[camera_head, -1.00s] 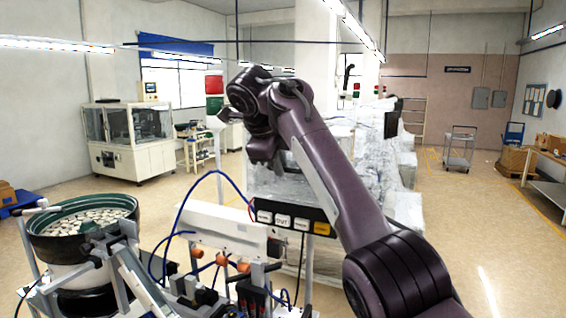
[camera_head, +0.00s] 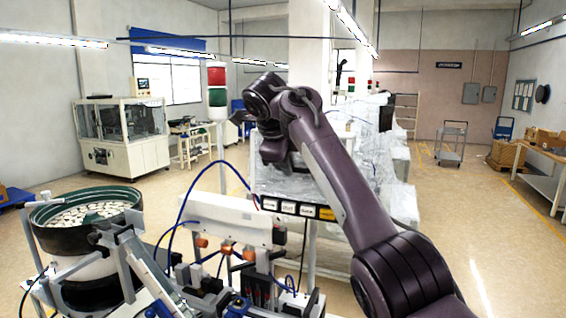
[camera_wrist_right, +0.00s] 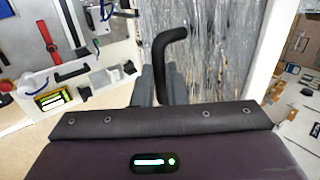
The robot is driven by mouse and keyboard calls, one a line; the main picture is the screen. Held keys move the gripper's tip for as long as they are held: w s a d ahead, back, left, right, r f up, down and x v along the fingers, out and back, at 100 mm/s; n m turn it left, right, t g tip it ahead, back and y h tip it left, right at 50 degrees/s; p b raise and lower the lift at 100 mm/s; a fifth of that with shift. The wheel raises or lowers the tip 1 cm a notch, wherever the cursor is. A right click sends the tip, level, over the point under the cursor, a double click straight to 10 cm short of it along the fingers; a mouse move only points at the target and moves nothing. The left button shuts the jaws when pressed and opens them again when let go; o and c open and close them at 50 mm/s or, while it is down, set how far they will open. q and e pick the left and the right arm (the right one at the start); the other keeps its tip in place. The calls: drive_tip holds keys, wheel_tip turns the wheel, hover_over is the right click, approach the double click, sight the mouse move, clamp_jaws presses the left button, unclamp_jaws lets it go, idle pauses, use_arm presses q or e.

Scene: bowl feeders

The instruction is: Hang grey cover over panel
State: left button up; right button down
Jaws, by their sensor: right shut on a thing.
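My right gripper (camera_head: 243,117) is at the end of the dark purple arm, above and left of a strip panel (camera_head: 291,207) with white and yellow labels. In the right wrist view, its grey fingers (camera_wrist_right: 162,82) are shut on a dark bent bar (camera_wrist_right: 162,50) that sticks up and hooks right. I cannot tell whether this bar is part of the grey cover. No separate grey cover can be made out. The gripper tip is small and partly hidden by my wrist in the head view. My left gripper is not in view.
A bowl feeder (camera_head: 84,222) full of pale parts stands at left. A white bar (camera_head: 228,217), blue hoses and feeder mechanisms are below the arm. Plastic-wrapped equipment (camera_head: 405,203) is behind the arm.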

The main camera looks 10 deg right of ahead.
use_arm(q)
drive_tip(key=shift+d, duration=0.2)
use_arm(e)
drive_tip(key=shift+s+a+r, duration=0.1)
drive_tip(key=shift+a, duration=0.05)
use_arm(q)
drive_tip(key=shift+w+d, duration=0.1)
use_arm(e)
drive_tip(key=c, duration=1.4)
unclamp_jaws()
drive_tip(key=shift+d, duration=0.2)
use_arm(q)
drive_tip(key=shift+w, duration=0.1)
use_arm(e)
drive_tip(key=shift+a, duration=0.1)
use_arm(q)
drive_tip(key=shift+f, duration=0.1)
